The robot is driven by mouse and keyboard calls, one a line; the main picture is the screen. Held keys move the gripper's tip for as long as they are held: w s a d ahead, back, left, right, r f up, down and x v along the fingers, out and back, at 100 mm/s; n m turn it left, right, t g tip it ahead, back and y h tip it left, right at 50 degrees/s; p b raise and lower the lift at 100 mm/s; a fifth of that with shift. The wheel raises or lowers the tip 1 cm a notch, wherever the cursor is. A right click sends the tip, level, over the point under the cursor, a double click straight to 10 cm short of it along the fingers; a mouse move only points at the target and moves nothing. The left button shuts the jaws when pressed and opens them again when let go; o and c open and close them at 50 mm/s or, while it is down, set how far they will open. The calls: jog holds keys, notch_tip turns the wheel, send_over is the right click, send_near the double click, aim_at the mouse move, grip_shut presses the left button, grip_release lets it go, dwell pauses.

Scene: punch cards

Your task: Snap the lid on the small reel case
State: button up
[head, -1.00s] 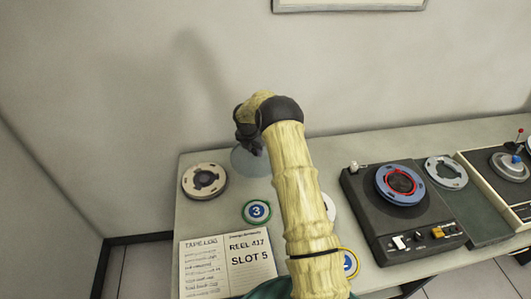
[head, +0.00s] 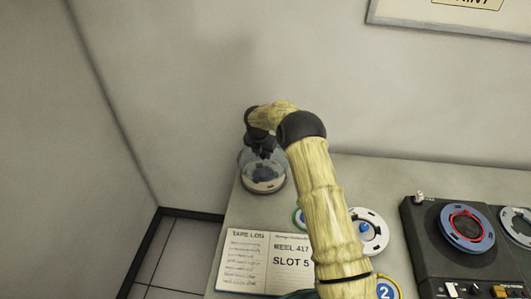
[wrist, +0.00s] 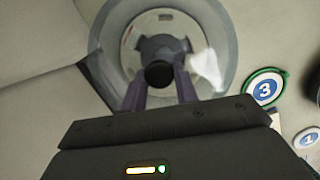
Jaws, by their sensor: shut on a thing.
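The small reel case (head: 263,186), a pale round base with a dark hub, sits at the left end of the desk in the head view. The clear lid (head: 243,158) is a see-through round cover directly over it. My gripper (head: 263,151) is shut on the lid's dark knob (wrist: 159,74), pointing down. In the wrist view the lid's rim (wrist: 232,62) surrounds the case (wrist: 129,58), seen through it slightly off centre. I cannot tell whether the rim touches the case. Dark fingers hide part of the hub.
A tape log notebook (head: 262,262) lies in front of the case. A green-ringed disc marked 3 (wrist: 264,88) and a white reel (head: 372,232) are to the right. A tape deck (head: 430,245) stands farther right. The wall is close behind.

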aim_at(262, 160)
jog(key=shift+f, duration=0.1)
jog(key=shift+f+b, duration=1.65)
jog(key=shift+f, duration=0.75)
jog(key=shift+a, duration=0.1)
jog(key=shift+d, duration=0.25)
jog(key=shift+a+p, duration=0.2)
jog(key=shift+p, duration=0.1)
jog(key=shift+f+b, duration=0.4)
jog(key=shift+f, duration=0.3)
jog(key=shift+d+f, duration=0.15)
jog(key=shift+f, duration=0.1)
